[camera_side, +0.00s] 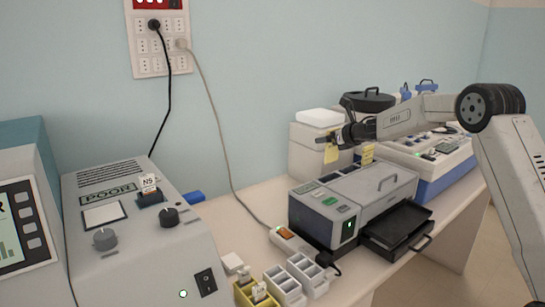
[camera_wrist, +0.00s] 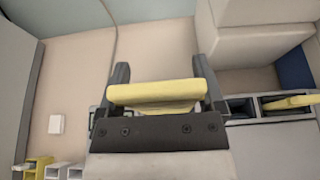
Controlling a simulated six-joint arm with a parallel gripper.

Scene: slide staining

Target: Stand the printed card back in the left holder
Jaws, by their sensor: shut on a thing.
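My gripper (camera_side: 335,139) is shut on a yellow card (camera_side: 331,154), holding it above the grey device (camera_side: 312,217) with the card hanging down. In the wrist view the card (camera_wrist: 157,92) spans between the two fingers (camera_wrist: 160,85), seen nearly edge-on. Its print is too small to read. The device's top has a row of dark holder slots; the left holder (camera_side: 307,187) looks empty in the side view. A second yellow card (camera_side: 367,154) stands at the far end of the row; it also shows in the wrist view (camera_wrist: 290,101).
White boxes (camera_side: 308,149) stand behind the device. A black tray (camera_side: 398,226) sticks out at its front. Small white racks (camera_side: 286,286) and a yellow rack (camera_side: 243,291) stand at the front.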

